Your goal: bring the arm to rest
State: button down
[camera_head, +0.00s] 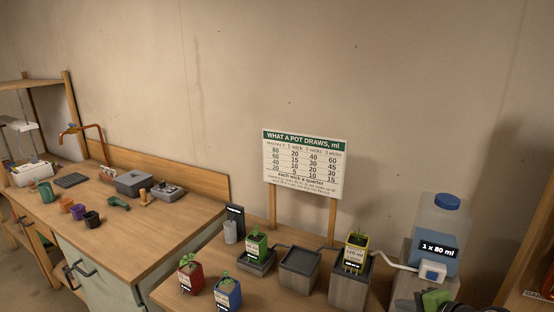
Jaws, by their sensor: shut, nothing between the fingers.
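My arm and my gripper do not clearly show in the head view. A dark rounded shape (462,308) is cut off by the bottom edge at the right, and I cannot tell what it is. In front of me, potted seedlings stand on a wooden bench: a red pot (190,278), a blue pot (228,293), a green pot (256,246) on a low grey stand, and a yellow pot (354,254) on a taller grey block.
A blue-capped water bottle (438,240) marked 1 x 80 ml stands at right with a white tube. A sign (304,164) rises behind an empty grey stand (299,269). A shelf edge stands far right.

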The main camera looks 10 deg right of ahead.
jog(key=s+a+r+n+g, duration=0.2)
jog(key=a+n+g, duration=0.2)
jog(key=a+n, duration=0.5)
jog(key=s+a+r+n+h, duration=0.1)
jog(key=s+a+r+n, duration=0.2)
jog(key=s+a, duration=0.2)
jog(key=s+a+r+n+h, duration=0.1)
jog(key=s+a+r+n, duration=0.2)
jog(key=s, duration=0.8)
jog(key=shift+s+a+n+g+h, duration=0.35)
jog(key=shift+a+n, duration=0.15)
jog(key=shift+a, duration=0.35)
dwell(1.6)
